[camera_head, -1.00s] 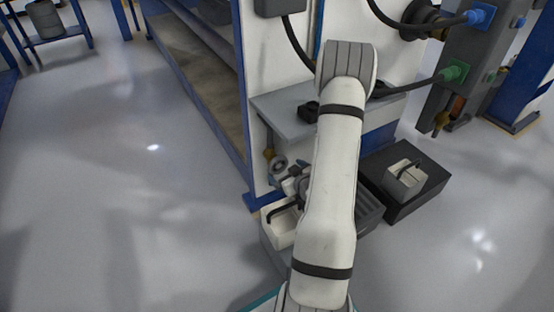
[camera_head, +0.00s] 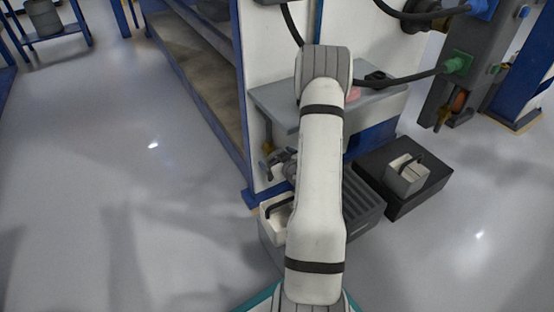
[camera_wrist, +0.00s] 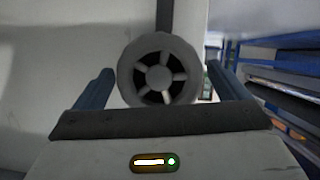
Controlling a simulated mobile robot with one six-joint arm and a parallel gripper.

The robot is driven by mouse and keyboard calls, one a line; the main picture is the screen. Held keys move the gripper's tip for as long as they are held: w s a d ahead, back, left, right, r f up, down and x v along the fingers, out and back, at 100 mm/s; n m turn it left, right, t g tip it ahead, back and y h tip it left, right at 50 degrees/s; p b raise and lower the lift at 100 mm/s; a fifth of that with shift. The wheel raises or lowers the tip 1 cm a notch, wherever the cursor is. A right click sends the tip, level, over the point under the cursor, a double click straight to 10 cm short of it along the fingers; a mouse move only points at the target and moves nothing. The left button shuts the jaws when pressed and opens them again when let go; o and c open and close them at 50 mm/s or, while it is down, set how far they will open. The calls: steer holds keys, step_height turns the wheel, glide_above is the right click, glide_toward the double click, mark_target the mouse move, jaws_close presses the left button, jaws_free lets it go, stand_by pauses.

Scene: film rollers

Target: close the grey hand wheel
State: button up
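The grey hand wheel (camera_wrist: 159,70) is a round, spoked wheel facing me in the wrist view, in front of a pale wall. My gripper (camera_wrist: 158,88) is open, with one blue finger to the left of the wheel and one to the right. Gaps show between the fingers and the rim; I cannot tell how far the fingertips reach in depth. In the head view my gripper (camera_head: 281,165) is low beside the white panel, partly hidden behind my arm. The wheel cannot be made out there. A brass-coloured fitting (camera_head: 268,149) shows just above the gripper.
A grey ledge (camera_head: 275,103) juts from the panel above the gripper. Below stand a white container with a black handle (camera_head: 274,222) and a dark ribbed box (camera_head: 360,208). A black block with a grey box (camera_head: 404,178) is at right. The floor at left is clear.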

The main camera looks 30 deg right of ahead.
steer(key=c, duration=0.9)
steer(key=shift+d+r+m+y+p, duration=0.1)
steer(key=shift+r+m+y+p, duration=0.1)
steer(key=shift+m+y+p, duration=0.65)
steer(key=shift+c, duration=0.2)
steer(key=shift+f+m+y+p, duration=0.25)
steer(key=shift+m+y+p, duration=0.2)
steer(key=shift+m+p, duration=0.65)
steer(key=o, duration=1)
steer(key=shift+c, duration=0.2)
